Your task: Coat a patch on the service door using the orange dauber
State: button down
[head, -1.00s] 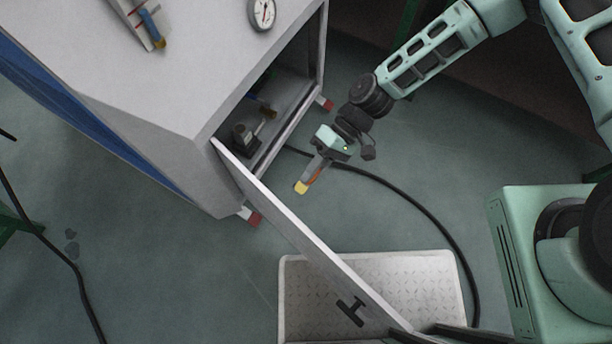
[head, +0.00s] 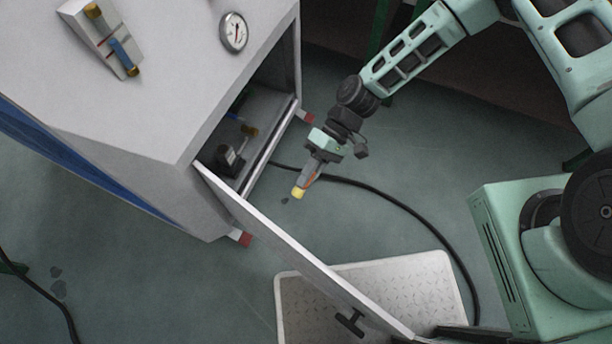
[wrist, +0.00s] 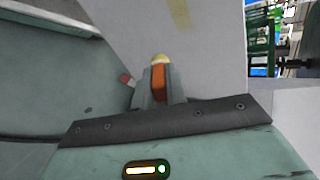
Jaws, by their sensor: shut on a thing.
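The service door (head: 285,245) stands open from the grey cabinet, seen nearly edge-on in the head view, with a black handle (head: 350,322) near its free end. My gripper (head: 309,176) is shut on the orange dauber (head: 311,181), to the right of the door. The dauber's yellow tip (head: 298,192) points down toward the door. In the wrist view the orange dauber (wrist: 159,82) sits between the fingers. A pale panel, apparently the door (wrist: 205,50), lies ahead with a faint yellowish strip (wrist: 180,12) on it. I cannot tell whether the tip touches the door.
The cabinet (head: 170,110) has a dark open interior. A gauge (head: 233,32) and a small block with a blue-and-brass part (head: 118,45) are on its surface. A black cable (head: 400,205) crosses the floor. A light tread plate (head: 400,275) lies below the door.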

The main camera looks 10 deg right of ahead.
jog(key=shift+s+a, duration=0.1)
jog(key=shift+s, duration=0.05)
dwell(0.5)
jog(key=s+a+p, duration=0.1)
jog(key=s+a, duration=0.4)
jog(key=shift+a, duration=0.15)
dwell(0.4)
jog(key=shift+s+a, duration=0.45)
jog(key=shift+s, duration=0.1)
dwell(0.7)
jog(key=shift+d, duration=0.1)
jog(key=s+d+p, duration=0.3)
jog(key=s+d, duration=0.4)
jog(key=shift+s+d, duration=0.3)
jog(key=shift+s, duration=0.1)
dwell(0.8)
